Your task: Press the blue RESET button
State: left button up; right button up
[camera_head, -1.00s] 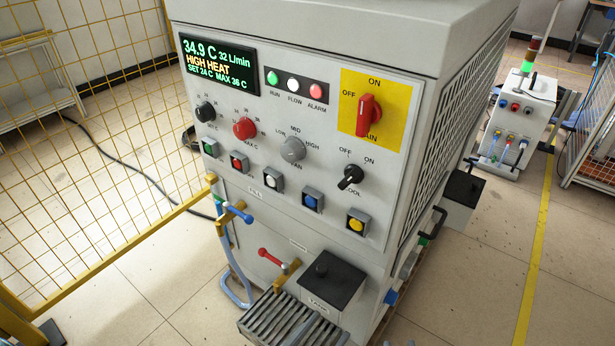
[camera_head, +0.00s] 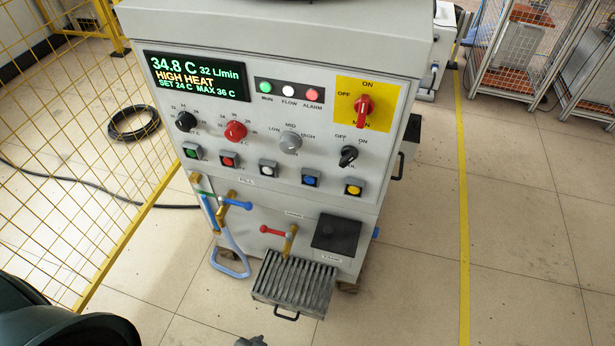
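The blue button (camera_head: 311,179) sits in a dark square housing on the front panel of the grey cabinet (camera_head: 330,228). It is in the lower button row, between the white button (camera_head: 268,170) and the yellow button (camera_head: 353,189). I cannot read a RESET label beside it. Nothing covers or touches it. A dark rounded shape at the lower left edge looks like part of my own arm.
A red main switch (camera_head: 363,108) and a black knob (camera_head: 348,156) are above the buttons. Below, a blue-handled valve (camera_head: 235,203), a red-handled valve (camera_head: 277,232) and a slatted grate (camera_head: 290,284) stick out. A yellow mesh fence (camera_head: 85,150) stands left. Floor at right is open.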

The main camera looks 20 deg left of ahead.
pick_arm(q)
grip_shut()
dwell(1.7)
